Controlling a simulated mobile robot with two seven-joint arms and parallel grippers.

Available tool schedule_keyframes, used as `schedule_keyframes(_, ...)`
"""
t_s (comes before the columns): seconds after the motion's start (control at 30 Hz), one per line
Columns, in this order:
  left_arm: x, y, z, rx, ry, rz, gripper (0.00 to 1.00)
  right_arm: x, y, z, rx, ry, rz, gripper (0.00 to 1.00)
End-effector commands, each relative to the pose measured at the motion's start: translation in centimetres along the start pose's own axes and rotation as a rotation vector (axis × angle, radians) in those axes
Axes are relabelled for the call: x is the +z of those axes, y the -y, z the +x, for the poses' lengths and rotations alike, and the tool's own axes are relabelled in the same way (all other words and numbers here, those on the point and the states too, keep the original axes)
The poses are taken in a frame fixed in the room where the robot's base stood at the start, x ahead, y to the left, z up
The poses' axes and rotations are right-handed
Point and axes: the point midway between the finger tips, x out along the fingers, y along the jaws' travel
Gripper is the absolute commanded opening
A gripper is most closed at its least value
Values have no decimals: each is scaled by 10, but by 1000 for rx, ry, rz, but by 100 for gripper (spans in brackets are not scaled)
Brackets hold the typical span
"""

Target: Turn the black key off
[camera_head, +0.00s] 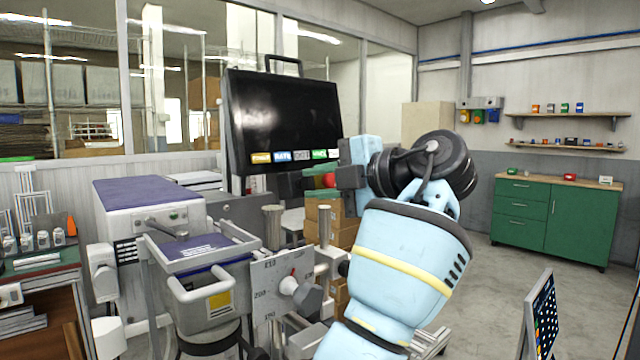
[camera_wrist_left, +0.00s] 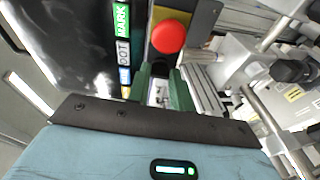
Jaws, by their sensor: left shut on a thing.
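My left gripper (camera_wrist_left: 162,80) reaches the control panel below the dark screen. Its two green fingers are shut on a small dark thing between their tips, which I take for the black key (camera_wrist_left: 161,67); the fingers hide most of it. A round red button (camera_wrist_left: 168,37) sits just beside the fingertips, apart from them; it also shows in the head view (camera_head: 330,181). In the head view my arm comes from below and its wrist covers part of the panel, so the key cannot be made out there. My right gripper is in neither view.
The dark screen (camera_head: 285,108) has a row of coloured labels along its lower edge, including a green MARK label (camera_wrist_left: 122,18). Metal posts and a plate with a pointer (camera_head: 283,290) stand below the panel. A green cabinet (camera_head: 545,215) stands far right beyond open floor.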

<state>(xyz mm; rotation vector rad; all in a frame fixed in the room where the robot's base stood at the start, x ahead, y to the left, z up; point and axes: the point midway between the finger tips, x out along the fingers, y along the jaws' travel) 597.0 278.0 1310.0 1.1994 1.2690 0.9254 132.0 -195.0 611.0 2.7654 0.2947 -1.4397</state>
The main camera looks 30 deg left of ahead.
Motion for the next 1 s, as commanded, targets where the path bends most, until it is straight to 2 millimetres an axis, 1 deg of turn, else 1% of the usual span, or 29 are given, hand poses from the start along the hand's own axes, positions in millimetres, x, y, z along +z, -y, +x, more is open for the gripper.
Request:
schedule_keyframes(0.2, 0, -1, 0, -10, 0, -52, 0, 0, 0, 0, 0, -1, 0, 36)
schedule_keyframes(0.67, 0, -1, 0, -13, 0, -63, 0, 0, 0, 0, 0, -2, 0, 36)
schedule_keyframes(0.7, 0, -1, 0, -13, 0, -63, 24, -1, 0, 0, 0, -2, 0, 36)
schedule_keyframes(0.73, 0, -1, 0, -13, 0, -63, 28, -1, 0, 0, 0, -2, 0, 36)
schedule_keyframes(0.77, 0, -1, 0, -13, 0, -63, 31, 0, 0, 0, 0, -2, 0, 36)
schedule_keyframes(1.0, 0, -1, 0, -13, 0, -62, 31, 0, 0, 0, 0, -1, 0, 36)
